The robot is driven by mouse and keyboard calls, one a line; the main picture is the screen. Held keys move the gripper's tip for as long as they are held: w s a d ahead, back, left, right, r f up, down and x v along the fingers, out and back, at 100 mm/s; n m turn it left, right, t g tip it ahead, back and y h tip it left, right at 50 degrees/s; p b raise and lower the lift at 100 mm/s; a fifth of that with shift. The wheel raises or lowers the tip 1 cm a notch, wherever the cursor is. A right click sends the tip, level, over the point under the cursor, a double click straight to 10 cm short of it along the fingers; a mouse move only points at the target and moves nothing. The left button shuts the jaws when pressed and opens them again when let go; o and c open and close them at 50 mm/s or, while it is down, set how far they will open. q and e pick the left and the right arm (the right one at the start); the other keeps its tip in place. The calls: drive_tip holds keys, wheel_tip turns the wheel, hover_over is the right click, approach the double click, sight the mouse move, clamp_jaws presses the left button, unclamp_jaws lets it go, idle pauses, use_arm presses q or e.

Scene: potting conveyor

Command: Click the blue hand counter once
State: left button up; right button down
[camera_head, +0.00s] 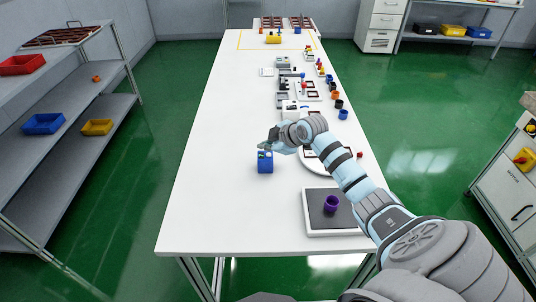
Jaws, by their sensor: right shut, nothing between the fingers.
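The fingertips partly hide the counter's top. From this view I cannot tell whether they touch it or hover just above. My left gripper is not in view.
A purple cup (331,204) stands on a dark-topped white tray (314,232) at the near right. Several small items line the table's right side farther back. The table's left side is clear.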

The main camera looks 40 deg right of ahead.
sight(267, 155)
drive_tip(key=shift+f, duration=0.2)
drive_tip(key=shift+f, duration=0.25)
drive_tip(key=shift+s+f, duration=0.1)
drive_tip(key=shift+f, duration=0.3)
idle(0.7)
idle(0.4)
drive_tip(key=shift+r+p, duration=0.65)
drive_tip(key=shift+r, duration=0.2)
wheel_tip(267, 155, up, 5)
drive_tip(key=p, duration=0.5)
drive_tip(key=shift+r, duration=0.1)
